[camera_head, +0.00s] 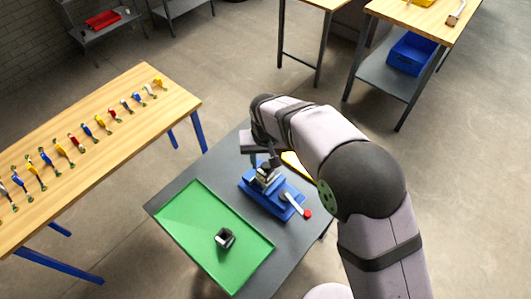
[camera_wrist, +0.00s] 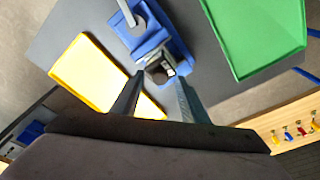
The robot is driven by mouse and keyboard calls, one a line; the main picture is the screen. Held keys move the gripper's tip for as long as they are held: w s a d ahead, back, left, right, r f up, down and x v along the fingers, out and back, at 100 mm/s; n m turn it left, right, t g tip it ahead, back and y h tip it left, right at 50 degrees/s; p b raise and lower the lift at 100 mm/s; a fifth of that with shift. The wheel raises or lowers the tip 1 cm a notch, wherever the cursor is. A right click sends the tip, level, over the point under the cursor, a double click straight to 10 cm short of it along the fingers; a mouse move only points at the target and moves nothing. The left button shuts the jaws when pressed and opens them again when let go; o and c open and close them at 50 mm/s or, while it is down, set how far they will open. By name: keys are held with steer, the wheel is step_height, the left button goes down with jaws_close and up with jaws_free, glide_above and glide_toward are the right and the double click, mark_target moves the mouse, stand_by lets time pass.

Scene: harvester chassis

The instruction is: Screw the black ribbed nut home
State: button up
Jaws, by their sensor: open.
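My gripper (camera_head: 269,165) is open, pointing down just above a blue vise (camera_head: 263,200) on the grey table. In the wrist view its two fingers (camera_wrist: 161,78) stand apart, one on each side of a small dark and pale part (camera_wrist: 160,68) in the vise (camera_wrist: 172,38). This part may be the black ribbed nut on a workpiece; I cannot make out ribs or whether the fingers touch it. A black hollow piece with a pale inside (camera_head: 225,238) lies on the green tray (camera_head: 190,215); I cannot tell exactly what it is.
The vise has a pale lever (camera_head: 294,204) with a red end. A yellow tray (camera_wrist: 85,75) lies beside the vise. A wooden bench (camera_head: 130,100) with several coloured tools stands at left. A shelf with a blue bin (camera_head: 410,52) stands at back right.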

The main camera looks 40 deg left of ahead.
steer(key=shift+f, duration=0.3)
jaws_close()
steer(key=shift+c, duration=1.5)
jaws_free()
steer(key=shift+w+a, duration=0.15)
jaws_close()
